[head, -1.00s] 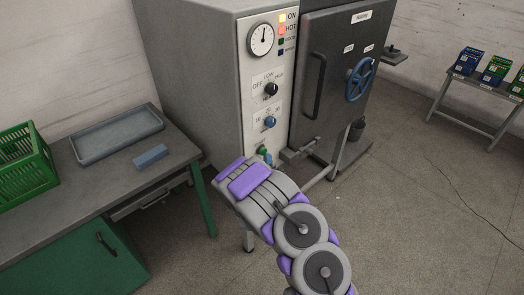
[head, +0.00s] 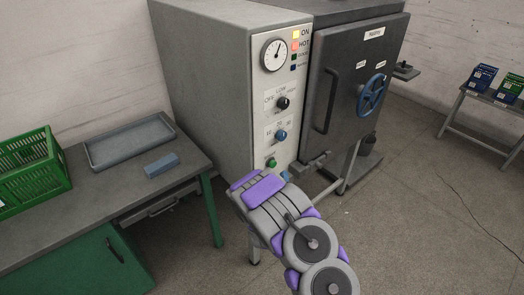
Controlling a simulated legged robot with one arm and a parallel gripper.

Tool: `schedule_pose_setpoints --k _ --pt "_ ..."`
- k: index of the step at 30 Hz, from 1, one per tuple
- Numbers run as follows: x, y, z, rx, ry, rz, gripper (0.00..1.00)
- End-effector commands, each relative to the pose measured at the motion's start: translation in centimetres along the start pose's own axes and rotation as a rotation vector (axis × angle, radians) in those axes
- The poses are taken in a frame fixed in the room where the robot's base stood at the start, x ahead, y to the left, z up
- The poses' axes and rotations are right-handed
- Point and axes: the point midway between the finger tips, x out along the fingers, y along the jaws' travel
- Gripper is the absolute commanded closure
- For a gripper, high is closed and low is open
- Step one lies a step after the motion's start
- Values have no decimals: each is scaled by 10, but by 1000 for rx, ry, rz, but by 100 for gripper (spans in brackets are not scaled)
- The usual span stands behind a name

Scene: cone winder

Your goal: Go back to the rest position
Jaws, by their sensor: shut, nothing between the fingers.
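My arm (head: 265,195), grey with purple pads, reaches up from the bottom right of the head view. Its far end is in front of the lower part of the cabinet's control panel (head: 282,115). My gripper's fingers cannot be made out; they are hidden behind the arm's end. The panel carries a dial, a black knob (head: 283,103), a blue knob (head: 280,136), a green button (head: 271,163) and a blue button (head: 286,175) close to the arm. The yellow and red lamps beside ON and HOT are bright.
The dark cabinet door (head: 350,90) with a blue handwheel (head: 371,95) looks shut. At left, a table (head: 85,210) holds a green crate (head: 35,170), a grey tray (head: 128,140) and a blue block (head: 162,165). A small bench (head: 480,128) stands far right.

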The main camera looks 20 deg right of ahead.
Motion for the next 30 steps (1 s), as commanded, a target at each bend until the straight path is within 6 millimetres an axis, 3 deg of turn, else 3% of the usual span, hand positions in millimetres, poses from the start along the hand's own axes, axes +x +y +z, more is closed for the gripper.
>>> schedule_pose_setpoints --k 8,17,23,30 --pt "4 5 -2 24 -40 -20 100" --pt "6 32 -22 175 -282 -155 100" --pt "-18 46 -42 284 -456 -274 100" --pt "-75 59 -71 391 -666 -438 100"
